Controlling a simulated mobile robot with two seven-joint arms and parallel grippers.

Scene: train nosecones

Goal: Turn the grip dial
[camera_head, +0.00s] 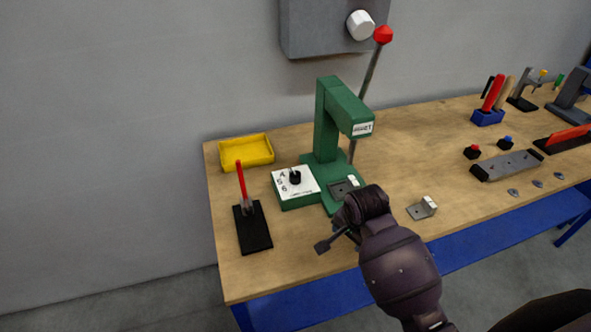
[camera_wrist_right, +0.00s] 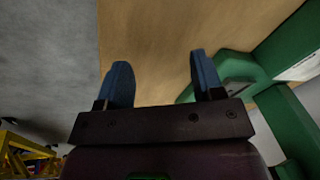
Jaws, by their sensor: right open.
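A black dial (camera_head: 295,178) sits on a white plate (camera_head: 305,187) marked with numbers, on the left part of the green press (camera_head: 325,140). I take it to be the grip dial. My right gripper (camera_head: 326,243) is low over the table's front part, in front of the press and nearer to me than the dial. In the right wrist view, its two blue fingers (camera_wrist_right: 160,72) are apart with nothing between them. Green parts of the press (camera_wrist_right: 272,62) show at the right there. The dial cannot be made out in that view. My left gripper is not in view.
A red-handled lever on a black base (camera_head: 253,228) stands left of the press, with a yellow tray (camera_head: 246,151) behind. A tall red-knobbed lever (camera_head: 367,80) rises behind the press. A small metal bracket (camera_head: 422,208) lies at right. Bare wooden table (camera_head: 410,150) lies right of the press.

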